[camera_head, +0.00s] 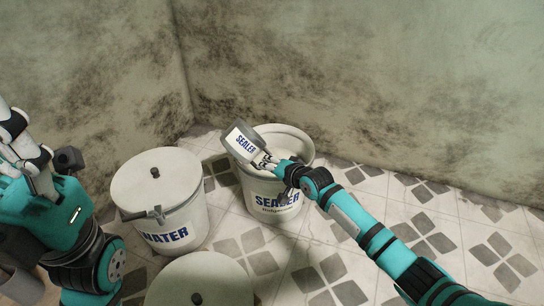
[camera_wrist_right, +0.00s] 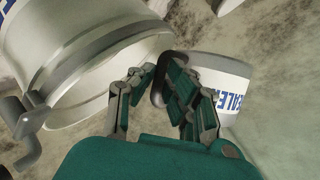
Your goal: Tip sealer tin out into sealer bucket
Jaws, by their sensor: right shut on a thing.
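The sealer tin (camera_head: 242,141), white with a grey end and blue SEALER lettering, is tilted over the left part of the sealer bucket's mouth in the head view. My right gripper (camera_head: 268,161) is shut on it. The tin also shows in the right wrist view (camera_wrist_right: 222,84), with my right gripper (camera_wrist_right: 160,88) on its near side. The sealer bucket (camera_head: 270,192) is white, open and upright on the floor, with pale contents visible inside. Whether anything is flowing from the tin cannot be seen. My left arm shows at the left edge; its fingertips are not clearly visible.
A lidded white WATER bucket (camera_head: 172,228) stands left of the sealer bucket. Another round lid (camera_head: 200,282) with a dark knob is at the bottom front. Stained walls (camera_head: 350,80) rise behind. The patterned tile floor (camera_head: 440,222) is clear at the right, apart from my right arm.

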